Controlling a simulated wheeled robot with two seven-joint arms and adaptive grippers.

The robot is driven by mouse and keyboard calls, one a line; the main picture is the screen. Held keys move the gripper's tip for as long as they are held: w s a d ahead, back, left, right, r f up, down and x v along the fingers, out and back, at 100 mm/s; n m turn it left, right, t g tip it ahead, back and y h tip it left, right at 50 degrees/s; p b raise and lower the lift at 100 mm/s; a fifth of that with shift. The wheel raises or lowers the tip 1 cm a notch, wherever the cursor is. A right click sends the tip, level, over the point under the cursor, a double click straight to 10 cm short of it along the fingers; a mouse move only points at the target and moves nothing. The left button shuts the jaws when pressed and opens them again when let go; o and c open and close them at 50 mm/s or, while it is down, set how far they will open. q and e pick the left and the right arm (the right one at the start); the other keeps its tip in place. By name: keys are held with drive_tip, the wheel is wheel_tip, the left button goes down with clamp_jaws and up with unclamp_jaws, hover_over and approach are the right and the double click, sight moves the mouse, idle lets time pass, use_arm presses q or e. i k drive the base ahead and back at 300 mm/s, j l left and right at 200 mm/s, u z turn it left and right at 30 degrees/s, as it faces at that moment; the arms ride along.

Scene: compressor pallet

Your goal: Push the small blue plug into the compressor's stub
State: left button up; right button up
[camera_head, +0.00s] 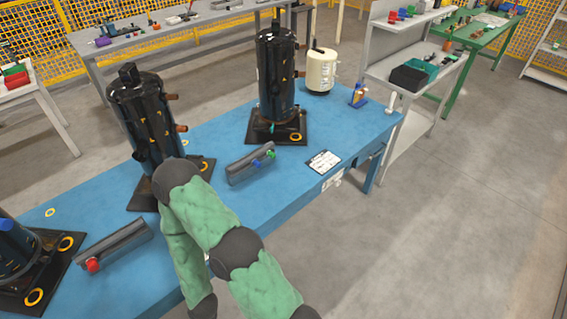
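A small blue plug (256,163) sits on a grey holder (243,172), beside a small green plug (270,154). A black compressor (146,125) stands upright on the blue table, left of the holder. It has copper-coloured stubs (181,128) on its right side. A second black compressor (275,85) stands farther back, with a stub (299,73) on its right. My green-sleeved arm crosses the front of the table. Neither of my grippers can be seen.
The blue table (218,133) also holds another grey holder (118,243) with a red plug (93,264), a white card (323,161) and a cream canister (320,70). A grey shelf (395,75) stands behind its right end. Open floor lies to the right.

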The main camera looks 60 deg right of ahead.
sight(256, 163)
drive_tip(key=z, duration=2)
drive_tip(key=i+l+u, duration=0.1)
drive_tip(key=u, duration=0.4)
drive_tip(key=l+u, duration=0.3)
drive_tip(key=u, duration=0.15)
drive_tip(key=l+u, duration=0.2)
drive_tip(key=u, duration=0.3)
drive_tip(key=l+u, duration=0.15)
drive_tip(key=l, duration=0.3)
drive_tip(key=k+l+u, duration=0.1)
drive_tip(key=l, duration=0.35)
drive_tip(key=k+l+u, duration=0.15)
drive_tip(key=l, duration=0.35)
drive_tip(key=l+u, duration=0.15)
drive_tip(key=l, duration=0.3)
drive_tip(key=k+l+u, duration=0.1)
drive_tip(key=l, duration=0.3)
drive_tip(key=k+l+u, duration=0.15)
drive_tip(key=l, duration=0.3)
drive_tip(key=k+l, duration=0.15)
drive_tip(key=l, duration=0.15)
drive_tip(key=k+l, duration=0.1)
drive_tip(key=l, duration=0.25)
drive_tip(key=k+l, duration=0.15)
drive_tip(key=l, duration=0.15)
drive_tip(key=k+l, duration=0.15)
drive_tip(key=l, duration=0.15)
